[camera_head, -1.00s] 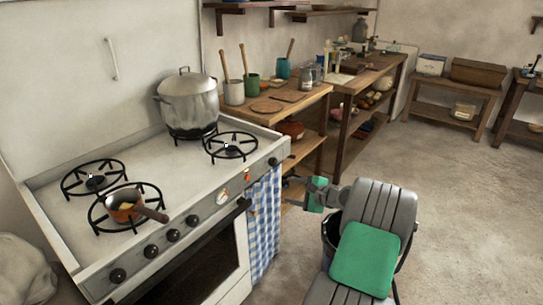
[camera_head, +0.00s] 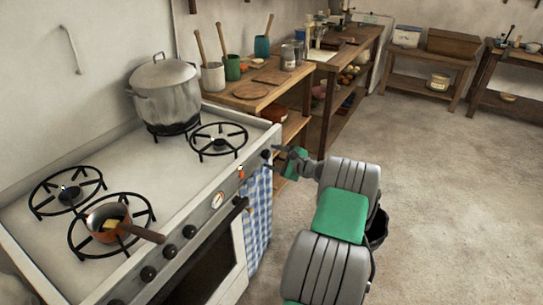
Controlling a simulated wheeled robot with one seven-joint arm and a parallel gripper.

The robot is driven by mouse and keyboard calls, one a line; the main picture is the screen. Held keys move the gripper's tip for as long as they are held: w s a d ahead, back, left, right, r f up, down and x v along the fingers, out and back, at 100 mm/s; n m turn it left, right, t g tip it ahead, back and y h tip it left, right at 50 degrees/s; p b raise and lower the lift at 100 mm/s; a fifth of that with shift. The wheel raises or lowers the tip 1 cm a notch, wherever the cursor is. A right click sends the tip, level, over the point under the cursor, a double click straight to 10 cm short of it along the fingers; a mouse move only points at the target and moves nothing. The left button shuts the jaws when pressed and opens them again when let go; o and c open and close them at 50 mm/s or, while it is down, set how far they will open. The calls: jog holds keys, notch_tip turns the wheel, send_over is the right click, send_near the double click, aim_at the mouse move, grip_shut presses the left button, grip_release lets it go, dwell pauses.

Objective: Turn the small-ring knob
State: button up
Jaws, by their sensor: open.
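The white stove's front panel carries several black knobs. One black knob (camera_head: 266,154) sits alone at the panel's far right end, below the front-right burner ring (camera_head: 219,140). Other black knobs (camera_head: 169,251) form a row toward the lower left. No label shows which knob is the small-ring one. My gripper (camera_head: 278,156) is open and empty, with its fingertips close to the far-right knob. Whether they touch it or stand around it cannot be told at this size.
A large lidded pot (camera_head: 171,92) stands on the back burner. A copper pan (camera_head: 108,223) sits on the front-left ring, its handle reaching over the front edge. A blue checked towel (camera_head: 257,213) hangs below my gripper. A wooden bench (camera_head: 262,90) stands beyond the stove. The floor at right is clear.

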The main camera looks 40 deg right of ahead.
jog(key=shift+x, duration=0.8)
jog(key=shift+d, duration=0.1)
jog(key=shift+c, duration=0.4)
